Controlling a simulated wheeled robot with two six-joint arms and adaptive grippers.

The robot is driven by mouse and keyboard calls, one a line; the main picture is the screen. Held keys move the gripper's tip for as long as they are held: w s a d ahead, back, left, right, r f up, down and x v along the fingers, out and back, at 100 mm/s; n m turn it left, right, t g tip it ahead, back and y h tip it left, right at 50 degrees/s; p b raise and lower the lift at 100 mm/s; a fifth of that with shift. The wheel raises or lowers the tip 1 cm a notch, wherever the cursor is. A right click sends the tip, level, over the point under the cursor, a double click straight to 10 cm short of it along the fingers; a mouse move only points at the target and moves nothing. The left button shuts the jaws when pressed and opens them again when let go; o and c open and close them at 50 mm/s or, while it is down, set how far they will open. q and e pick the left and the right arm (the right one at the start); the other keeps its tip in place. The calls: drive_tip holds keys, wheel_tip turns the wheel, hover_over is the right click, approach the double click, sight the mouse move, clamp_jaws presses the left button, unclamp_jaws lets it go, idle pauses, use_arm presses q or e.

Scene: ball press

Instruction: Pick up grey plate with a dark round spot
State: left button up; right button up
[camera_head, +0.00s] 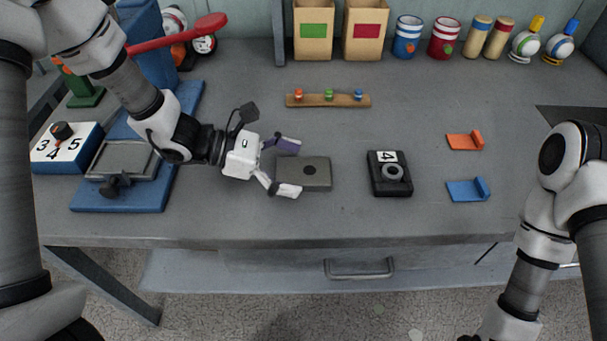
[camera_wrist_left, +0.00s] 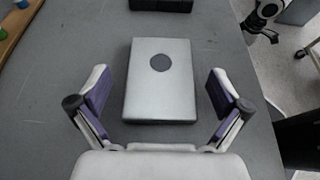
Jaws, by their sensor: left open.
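The grey plate (camera_head: 318,174) is a flat rectangular block lying on the workbench, with a dark round spot on its top face. In the left wrist view the plate (camera_wrist_left: 160,95) lies straight ahead, its near end between the finger ends. My left gripper (camera_head: 289,168) is open at the plate's left end in the head view, one finger on the far side and one on the near side. In the left wrist view the gripper (camera_wrist_left: 160,92) shows a gap between each finger and the plate. My right gripper is out of view; only my right arm shows.
A black block with a 4 and a ring (camera_head: 389,174) stands right of the plate. Orange (camera_head: 464,141) and blue (camera_head: 468,190) brackets lie farther right. A wooden strip with coloured knobs (camera_head: 328,100) lies behind. A blue press base (camera_head: 128,197) is at left. The bench's front strip is clear.

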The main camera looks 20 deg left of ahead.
use_arm(q)
drive_tip(key=shift+x, duration=0.95)
drive_tip(key=shift+r, duration=0.1)
drive_tip(key=shift+s+a, duration=0.1)
drive_tip(key=c, duration=1.5)
drive_tip(key=shift+r, duration=0.1)
drive_tip(key=shift+c, duration=0.2)
